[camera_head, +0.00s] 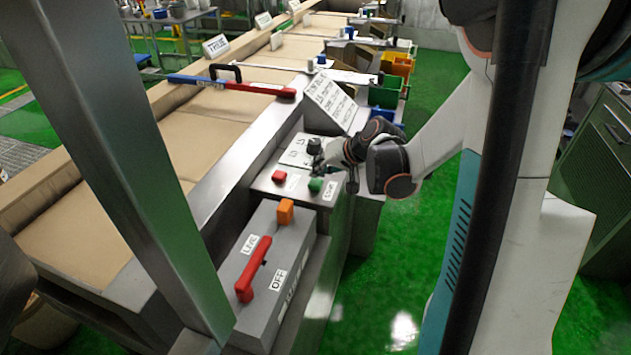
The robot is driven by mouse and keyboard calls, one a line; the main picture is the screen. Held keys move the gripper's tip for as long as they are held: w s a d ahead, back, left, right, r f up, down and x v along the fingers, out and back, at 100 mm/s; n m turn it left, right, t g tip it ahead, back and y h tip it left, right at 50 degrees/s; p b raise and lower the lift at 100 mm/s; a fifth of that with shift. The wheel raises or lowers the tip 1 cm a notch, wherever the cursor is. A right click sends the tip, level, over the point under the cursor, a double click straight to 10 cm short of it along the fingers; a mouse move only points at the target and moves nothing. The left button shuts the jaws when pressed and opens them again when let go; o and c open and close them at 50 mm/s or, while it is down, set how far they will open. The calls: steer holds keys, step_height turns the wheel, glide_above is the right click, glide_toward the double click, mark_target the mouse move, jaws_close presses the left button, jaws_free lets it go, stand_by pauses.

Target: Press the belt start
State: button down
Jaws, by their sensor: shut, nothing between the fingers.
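The control box (304,193) stands at the right side of the belt. It carries a green button (316,185) with a white label beside it that seems to read START, and a red button (279,176) to its left. A dark knob (314,146) sits behind them. My gripper (320,168) is shut and empty, just behind and above the green button. I cannot tell whether the fingertips touch the button. My arm reaches in from the right, and the wrist hides part of the box's right side.
A slanted sign (331,97) and coloured bins (385,92) stand behind. A metal post (130,150) crosses the left.

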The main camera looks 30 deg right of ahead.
mark_target(318, 180)
steer(key=shift+r, duration=0.1)
steer(key=shift+r+p, duration=1.85)
steer(key=shift+r, duration=0.6)
steer(key=shift+a, duration=0.1)
